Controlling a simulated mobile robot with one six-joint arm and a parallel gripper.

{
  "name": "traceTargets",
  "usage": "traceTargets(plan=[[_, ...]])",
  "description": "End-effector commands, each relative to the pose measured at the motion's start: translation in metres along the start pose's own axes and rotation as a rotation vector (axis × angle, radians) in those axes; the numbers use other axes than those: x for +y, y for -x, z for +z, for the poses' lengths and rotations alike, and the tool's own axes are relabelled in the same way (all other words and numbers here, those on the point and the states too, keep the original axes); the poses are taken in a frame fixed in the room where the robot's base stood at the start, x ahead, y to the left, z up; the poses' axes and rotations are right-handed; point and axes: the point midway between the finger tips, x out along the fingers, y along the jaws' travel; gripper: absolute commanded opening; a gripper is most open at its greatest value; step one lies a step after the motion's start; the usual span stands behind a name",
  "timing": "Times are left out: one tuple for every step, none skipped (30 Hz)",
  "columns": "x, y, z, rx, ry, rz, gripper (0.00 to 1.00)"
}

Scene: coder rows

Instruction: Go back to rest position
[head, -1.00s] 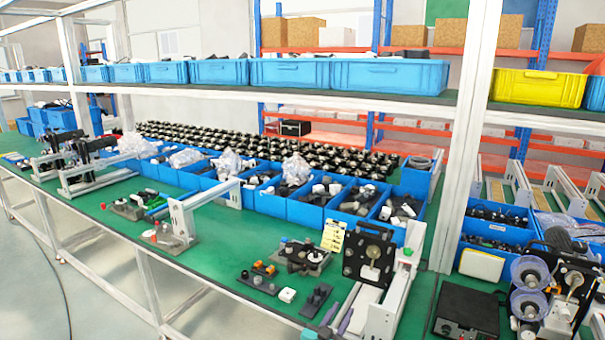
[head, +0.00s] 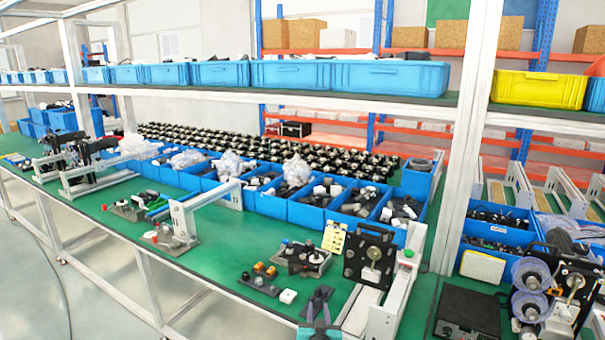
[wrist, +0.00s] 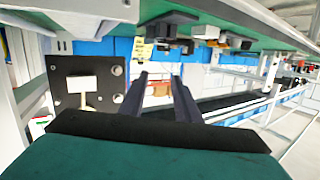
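My gripper (head: 319,300) shows at the bottom centre of the head view, in front of the bench's near edge. Its two dark fingers point up in the picture, and a teal part sits below them. In the wrist view my gripper (wrist: 160,84) has its fingers parallel, with a clear gap and nothing between them. It is open and empty. The wrist picture looks upside down, with the green bench top (wrist: 215,18) along its upper edge. Most of my arm is out of view.
A black plate fixture (head: 369,257) and a white rail (head: 403,290) stand right of my gripper. A grey fixture (head: 302,258) and small blocks (head: 265,270) lie behind and left. Blue bins (head: 308,208) line the bench. A white post (head: 470,140) rises at right.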

Motion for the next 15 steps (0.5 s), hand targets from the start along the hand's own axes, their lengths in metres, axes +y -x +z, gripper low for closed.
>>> traceTargets(plan=[[-0.003,-0.001,0.004,-0.027,0.001,-0.029,0.3],[-0.005,-0.001,0.007,-0.045,0.002,-0.049,0.3],[-0.009,0.0,0.011,-0.072,0.004,-0.074,0.3],[-0.01,0.0,0.015,-0.092,0.004,-0.092,0.3],[-0.012,0.0,0.019,-0.113,0.007,-0.109,0.3],[-0.014,0.001,0.024,-0.142,0.008,-0.13,0.3],[-0.015,0.002,0.028,-0.165,0.01,-0.146,0.3],[-0.017,0.004,0.032,-0.188,0.012,-0.161,0.3],[-0.018,0.005,0.038,-0.218,0.015,-0.178,0.3],[-0.018,0.007,0.042,-0.243,0.016,-0.191,0.3],[-0.018,0.009,0.046,-0.267,0.018,-0.202,0.3],[-0.018,0.011,0.052,-0.3,0.021,-0.218,0.3],[-0.018,0.013,0.057,-0.326,0.022,-0.228,0.3],[-0.018,0.016,0.061,-0.352,0.026,-0.238,0.3],[-0.017,0.019,0.068,-0.387,0.029,-0.248,0.3]])
